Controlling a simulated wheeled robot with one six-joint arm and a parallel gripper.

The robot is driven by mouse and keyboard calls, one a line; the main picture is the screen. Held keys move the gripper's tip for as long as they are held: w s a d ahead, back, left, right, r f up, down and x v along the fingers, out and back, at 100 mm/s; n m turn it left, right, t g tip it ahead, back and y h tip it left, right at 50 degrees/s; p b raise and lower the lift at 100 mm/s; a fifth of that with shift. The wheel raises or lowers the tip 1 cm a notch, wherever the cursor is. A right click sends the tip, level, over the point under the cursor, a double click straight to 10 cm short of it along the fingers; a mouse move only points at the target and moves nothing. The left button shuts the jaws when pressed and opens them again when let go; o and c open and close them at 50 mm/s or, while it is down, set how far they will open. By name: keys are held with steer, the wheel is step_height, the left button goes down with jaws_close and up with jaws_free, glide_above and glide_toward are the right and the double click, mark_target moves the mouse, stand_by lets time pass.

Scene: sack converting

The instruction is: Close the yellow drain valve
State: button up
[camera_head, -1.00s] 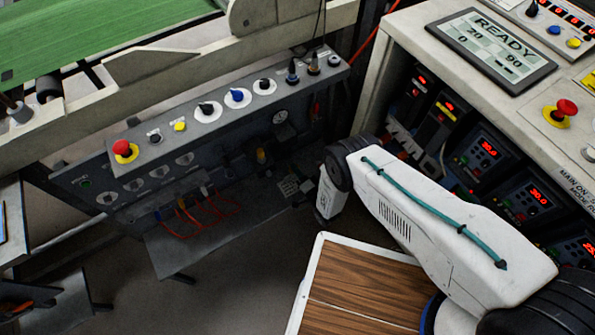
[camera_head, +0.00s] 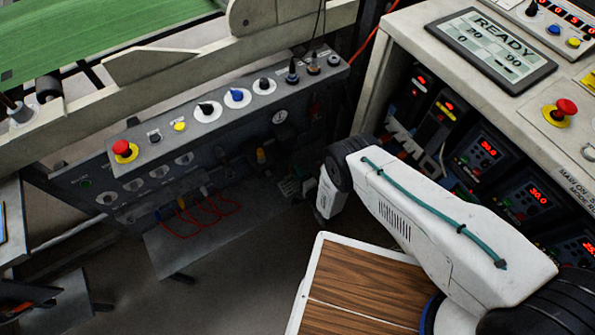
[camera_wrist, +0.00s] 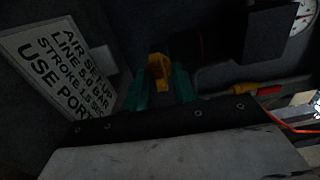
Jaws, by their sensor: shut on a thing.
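In the wrist view, a yellow piece (camera_wrist: 159,70), which looks like the drain valve's handle, stands upright between the green fingertips of my gripper (camera_wrist: 160,84). The fingers are shut on it, one on each side. The valve's body is hidden in shadow behind the fingers, so I cannot tell how far the handle is turned. In the head view my wrist hangs low at the right end of the grey panel, and the fingertips are too dark to make out.
A white air set-up sign (camera_wrist: 60,62) is close left of the fingers. A yellow-and-red part (camera_wrist: 255,90) and a gauge (camera_wrist: 302,15) are to the right. The head view shows a control panel (camera_head: 160,150), a wooden board (camera_head: 362,283) and the READY console (camera_head: 490,45).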

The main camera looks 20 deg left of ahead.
steer(key=o, duration=0.6)
steer(key=v, duration=0.8)
